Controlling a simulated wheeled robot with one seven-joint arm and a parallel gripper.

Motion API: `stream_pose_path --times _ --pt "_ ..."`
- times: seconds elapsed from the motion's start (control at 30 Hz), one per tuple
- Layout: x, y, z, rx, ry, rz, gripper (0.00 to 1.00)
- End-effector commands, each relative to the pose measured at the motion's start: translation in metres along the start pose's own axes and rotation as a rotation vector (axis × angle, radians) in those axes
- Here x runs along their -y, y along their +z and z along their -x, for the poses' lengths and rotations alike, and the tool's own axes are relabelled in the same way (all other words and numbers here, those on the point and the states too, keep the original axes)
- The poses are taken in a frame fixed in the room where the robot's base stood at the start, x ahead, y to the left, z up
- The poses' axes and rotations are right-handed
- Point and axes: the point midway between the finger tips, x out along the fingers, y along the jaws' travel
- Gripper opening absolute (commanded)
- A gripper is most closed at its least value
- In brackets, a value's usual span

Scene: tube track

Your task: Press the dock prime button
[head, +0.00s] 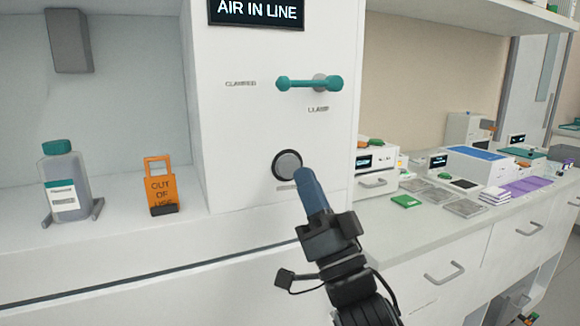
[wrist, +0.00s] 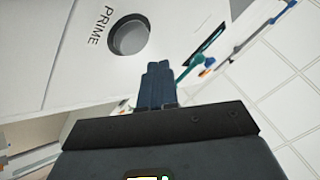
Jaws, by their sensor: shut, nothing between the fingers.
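The prime button (head: 287,164) is a round grey button in a dark ring on the front of the white dock (head: 230,130). In the wrist view the button (wrist: 129,36) has the word PRIME printed beside it. My gripper (head: 303,173) is shut and empty, its blue fingers pointing up toward the button. In the head view the fingertips are just right of the button and hide a little of the label below it. In the wrist view the fingers (wrist: 158,66) lie below and right of the button; I cannot tell the gap to the panel.
A teal clamp lever (head: 309,83) sits above the button, under a dark AIR IN LINE display (head: 256,12). A teal-capped bottle (head: 65,183) and an orange OUT OF USE tag (head: 160,186) stand left. Lab devices and plates crowd the right counter (head: 400,232).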

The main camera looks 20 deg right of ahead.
Motion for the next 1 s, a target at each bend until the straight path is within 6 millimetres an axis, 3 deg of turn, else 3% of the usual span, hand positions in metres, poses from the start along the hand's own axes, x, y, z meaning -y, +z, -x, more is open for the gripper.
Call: stream_pose_path --times 0.3,1.0 --pt "-0.0085 0.0082 -0.0131 -0.001 -0.001 0.000 0.00" --pt "-0.0087 0.0087 -0.0129 0.000 -0.001 0.000 0.00"
